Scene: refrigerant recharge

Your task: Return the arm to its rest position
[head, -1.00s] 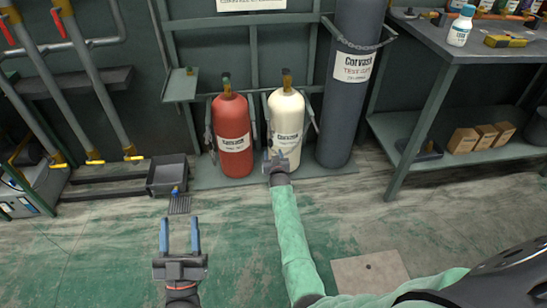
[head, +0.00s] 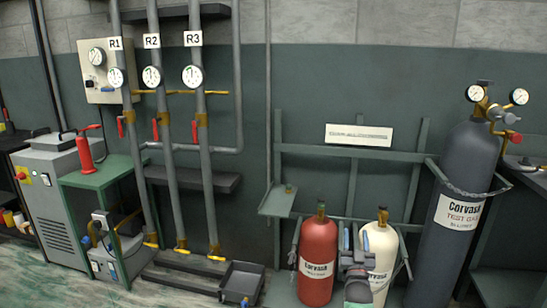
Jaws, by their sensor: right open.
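My right gripper (head: 354,238) is in the head view at the lower right, with my green-sleeved arm below it. It is open, with its fingers pointing up. It overlaps the left part of the cream cylinder (head: 383,250) and hides part of its label. I cannot tell whether it touches the cylinder. Nothing shows between its fingers. My left gripper is out of view.
A red cylinder (head: 318,245) stands left of the cream one. A tall grey cylinder (head: 458,180) with gauges is chained at right. A black bin (head: 241,283) sits on the floor. Pipes R1, R2 and R3 (head: 200,130) and a grey machine (head: 50,200) are at left.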

